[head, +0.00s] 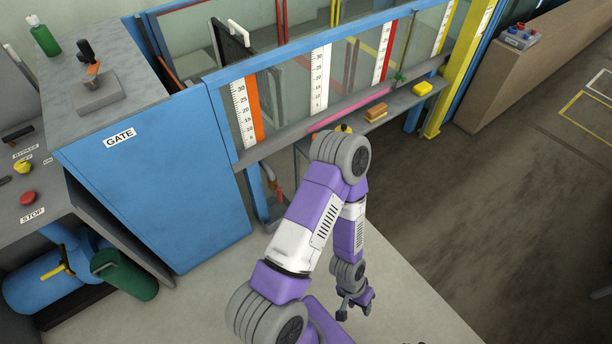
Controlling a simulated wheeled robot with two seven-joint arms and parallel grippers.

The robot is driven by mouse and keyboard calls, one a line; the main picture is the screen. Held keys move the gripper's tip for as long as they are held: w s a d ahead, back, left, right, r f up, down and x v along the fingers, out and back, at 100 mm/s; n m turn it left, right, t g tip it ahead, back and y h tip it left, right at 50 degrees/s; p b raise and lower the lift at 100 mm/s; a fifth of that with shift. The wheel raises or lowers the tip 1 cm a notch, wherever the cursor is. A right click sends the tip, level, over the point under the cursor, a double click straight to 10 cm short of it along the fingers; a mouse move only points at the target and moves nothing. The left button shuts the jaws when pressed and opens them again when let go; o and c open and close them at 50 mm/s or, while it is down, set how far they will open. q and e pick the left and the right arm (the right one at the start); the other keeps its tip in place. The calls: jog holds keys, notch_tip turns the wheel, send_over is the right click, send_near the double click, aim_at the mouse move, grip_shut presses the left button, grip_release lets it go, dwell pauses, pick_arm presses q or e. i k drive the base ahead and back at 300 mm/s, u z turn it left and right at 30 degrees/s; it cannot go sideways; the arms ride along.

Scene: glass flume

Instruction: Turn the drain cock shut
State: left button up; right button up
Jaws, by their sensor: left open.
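My left arm rises from the bottom middle, bends at the elbow and reaches down. Its left gripper (356,307) hangs over the pale floor in front of the flume, open and empty. Below the flume, beside the blue cabinet, a small orange-red part on a pipe (274,181) shows; it may be the drain cock, but it is too small to tell its position. My left gripper is apart from it, lower and to the right. My arm hides part of the space under the flume. My right gripper is not in view.
The blue GATE cabinet (165,170) stands left of the glass flume (300,90). A sponge (376,112) and a yellow block (422,88) lie on a shelf along the flume. A blue pump (45,285) is at lower left.

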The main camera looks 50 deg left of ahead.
aim_at(278, 189)
jog(key=i, duration=0.75)
jog(key=u, duration=3.15)
jog(key=i, duration=0.65)
jog(key=u, duration=0.15)
